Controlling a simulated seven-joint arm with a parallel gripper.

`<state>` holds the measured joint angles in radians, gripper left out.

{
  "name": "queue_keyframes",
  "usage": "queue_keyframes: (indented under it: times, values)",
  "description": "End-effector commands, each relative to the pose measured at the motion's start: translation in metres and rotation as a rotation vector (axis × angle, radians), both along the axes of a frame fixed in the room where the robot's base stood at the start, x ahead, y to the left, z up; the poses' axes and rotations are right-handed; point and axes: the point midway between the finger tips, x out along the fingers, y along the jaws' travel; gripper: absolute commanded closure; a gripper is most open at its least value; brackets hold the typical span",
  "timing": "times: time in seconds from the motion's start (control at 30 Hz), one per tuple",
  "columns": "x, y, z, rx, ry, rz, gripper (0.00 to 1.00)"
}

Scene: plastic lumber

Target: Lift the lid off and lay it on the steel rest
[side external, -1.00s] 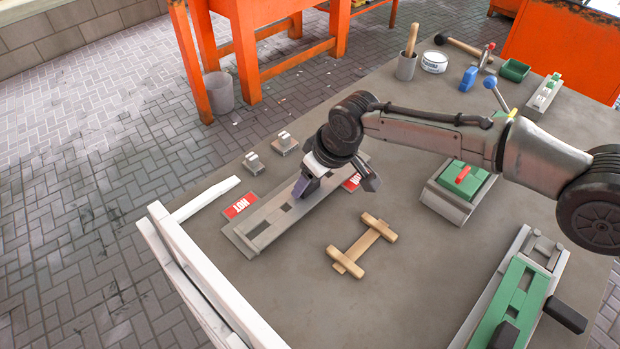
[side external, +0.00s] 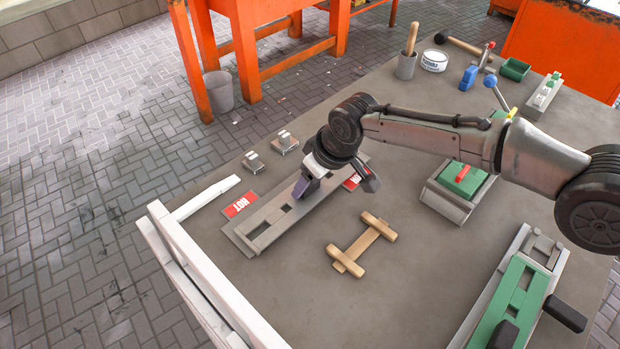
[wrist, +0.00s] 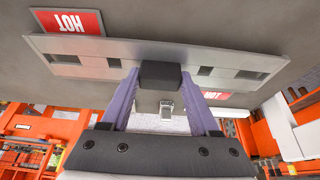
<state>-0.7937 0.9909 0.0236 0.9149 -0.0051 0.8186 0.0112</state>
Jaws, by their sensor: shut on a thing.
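A long steel lid with slots (side external: 272,221) lies along a steel trough (side external: 237,238) between two red HOT signs. My gripper (side external: 303,191) is over its middle. In the wrist view the purple fingers are shut on the dark handle (wrist: 160,74) of the lid, with slots on both sides. I cannot tell how large any gap under the lid is. Two small steel stands, one nearer the left (side external: 254,162) and one nearer the gripper (side external: 285,143), stand behind the trough and look like the steel rest. They are empty.
A wooden H-shaped rest (side external: 361,244) lies empty in front of the trough. A green block with a red handle (side external: 463,181) and a green-and-steel assembly (side external: 515,305) stand to the right. A white rail (side external: 205,285) edges the table at left.

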Motion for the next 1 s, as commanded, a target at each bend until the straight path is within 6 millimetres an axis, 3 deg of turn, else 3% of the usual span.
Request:
queue_keyframes:
  times: [1.0]
  values:
    - [0.0006, 0.0006, -0.0061, 0.003, -0.003, 0.000, 1.00]
